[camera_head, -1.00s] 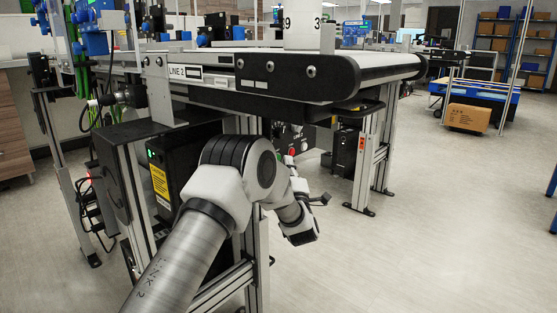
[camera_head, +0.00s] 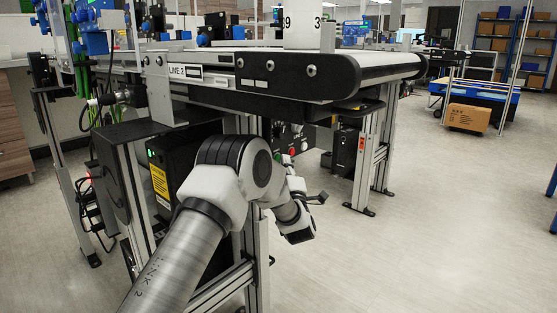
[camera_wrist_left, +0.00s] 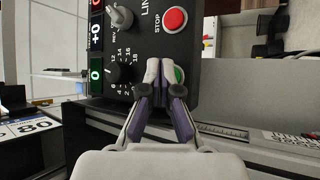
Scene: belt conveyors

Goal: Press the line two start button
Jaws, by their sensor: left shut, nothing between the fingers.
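The line two control panel (camera_head: 308,136) is a dark box under the end of the conveyor marked LINE 2. In the left wrist view the panel (camera_wrist_left: 150,38) has a red STOP button (camera_wrist_left: 174,20) and a green button (camera_wrist_left: 179,75). The green button is partly hidden behind my left gripper's fingertips. My left gripper (camera_wrist_left: 165,66) is shut and empty, its tips at the green button; I cannot tell whether they touch it. In the head view the red button (camera_head: 292,151) shows just above my left wrist. My right gripper is not in view.
A black knob (camera_wrist_left: 114,73) with a numbered dial and a grey selector switch (camera_wrist_left: 119,16) sit beside the buttons. The conveyor (camera_head: 300,75) overhangs the panel, with a white numbered container (camera_head: 302,30) on it. Aluminium legs (camera_head: 367,155) stand to the right. Open floor lies at right.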

